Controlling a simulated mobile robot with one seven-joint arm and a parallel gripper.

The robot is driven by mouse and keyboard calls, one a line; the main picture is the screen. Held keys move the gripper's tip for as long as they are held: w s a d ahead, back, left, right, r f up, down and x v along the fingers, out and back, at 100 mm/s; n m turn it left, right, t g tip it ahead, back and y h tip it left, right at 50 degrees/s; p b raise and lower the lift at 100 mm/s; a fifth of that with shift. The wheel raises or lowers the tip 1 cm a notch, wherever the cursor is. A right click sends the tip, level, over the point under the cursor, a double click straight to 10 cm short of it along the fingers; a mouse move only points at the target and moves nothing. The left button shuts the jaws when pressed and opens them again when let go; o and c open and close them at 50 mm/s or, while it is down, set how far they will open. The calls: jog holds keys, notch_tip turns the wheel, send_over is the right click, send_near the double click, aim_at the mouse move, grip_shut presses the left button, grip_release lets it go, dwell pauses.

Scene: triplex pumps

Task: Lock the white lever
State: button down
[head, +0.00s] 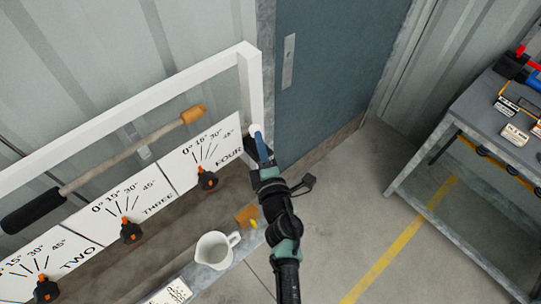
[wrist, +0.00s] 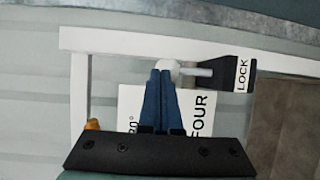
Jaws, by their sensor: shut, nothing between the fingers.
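The white lever (wrist: 196,71) is a short white rod with a rounded white end. In the wrist view it runs sideways into a black block labelled LOCK (wrist: 238,75). My gripper (wrist: 161,72) has its two blue fingers shut with nothing between them. The fingertips are right at the lever's rounded end; I cannot tell whether they touch it. In the head view my gripper (head: 259,137) is at the lower end of the white frame's right post, and it mostly hides the lever and the block.
A white frame (head: 130,97) surrounds panels marked TWO, THREE and FOUR, with black-and-orange knobs (head: 207,180). A white mug (head: 214,248) stands on the ledge below. A grey workbench (head: 470,120) is at right, with open floor between.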

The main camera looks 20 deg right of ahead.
jog(key=shift+w+a+r, duration=0.15)
jog(key=shift+w, duration=0.2)
jog(key=shift+w+a+r, duration=0.1)
jog(key=shift+a+r, duration=0.05)
jog(key=shift+r, duration=0.05)
jog(key=shift+r, duration=0.1)
dwell(0.4)
